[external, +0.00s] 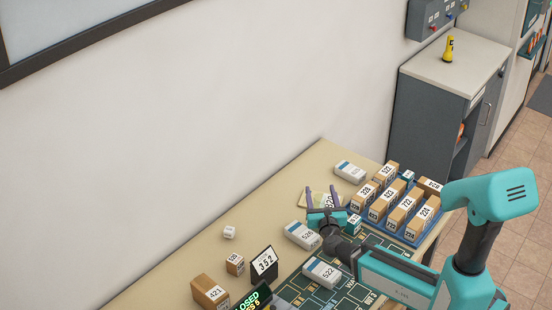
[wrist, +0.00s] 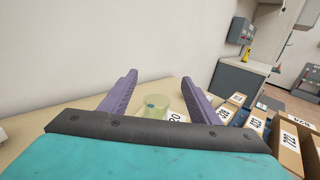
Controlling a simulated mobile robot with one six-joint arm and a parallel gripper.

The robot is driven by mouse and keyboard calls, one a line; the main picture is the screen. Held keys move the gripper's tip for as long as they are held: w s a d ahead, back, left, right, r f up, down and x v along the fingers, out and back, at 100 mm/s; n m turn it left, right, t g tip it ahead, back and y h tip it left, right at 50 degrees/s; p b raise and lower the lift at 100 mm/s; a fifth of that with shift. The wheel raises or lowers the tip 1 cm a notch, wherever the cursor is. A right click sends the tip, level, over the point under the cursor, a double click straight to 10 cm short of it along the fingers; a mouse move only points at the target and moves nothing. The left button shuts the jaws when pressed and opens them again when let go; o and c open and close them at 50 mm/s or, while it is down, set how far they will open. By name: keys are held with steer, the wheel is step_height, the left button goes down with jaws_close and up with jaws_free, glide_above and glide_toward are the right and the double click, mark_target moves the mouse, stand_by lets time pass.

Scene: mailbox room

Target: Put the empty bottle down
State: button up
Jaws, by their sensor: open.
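A pale yellow-green, see-through bottle (wrist: 156,105) with a small blue spot shows between and beyond my fingers in the wrist view. In the external view a pale yellowish shape (external: 304,199) shows at the table beside my fingers; I cannot tell its full outline. My gripper (external: 322,191) is open above the tan table (external: 180,264), its two purple fingers spread; they also show in the wrist view (wrist: 159,78). Nothing is seen clamped between them. A white label with digits stands by the bottle. The bottle's lower part is partly hidden by my gripper.
A blue tray (external: 421,238) of numbered cardboard boxes stands right of my gripper. White numbered boxes (external: 302,235) lie to the front and behind. A black number stand (external: 264,263) and small boxes sit at the left. A yellow-and-black object (external: 449,48) stands on the grey cabinet.

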mark_target(320, 207)
steer(key=shift+f+b, duration=1.55)
steer(key=shift+f, duration=0.25)
steer(key=shift+f, duration=0.1)
steer(key=shift+f+b, duration=0.7)
steer(key=shift+b, duration=0.1)
steer(key=w+b, duration=0.2)
steer(key=w, duration=0.1)
steer(key=shift+r, duration=0.1)
steer(key=shift+w+r+p, duration=0.2)
steer(key=shift+w+p, duration=0.2)
steer(key=shift+w, duration=0.65)
steer(key=shift+c, duration=0.2)
jaws_close()
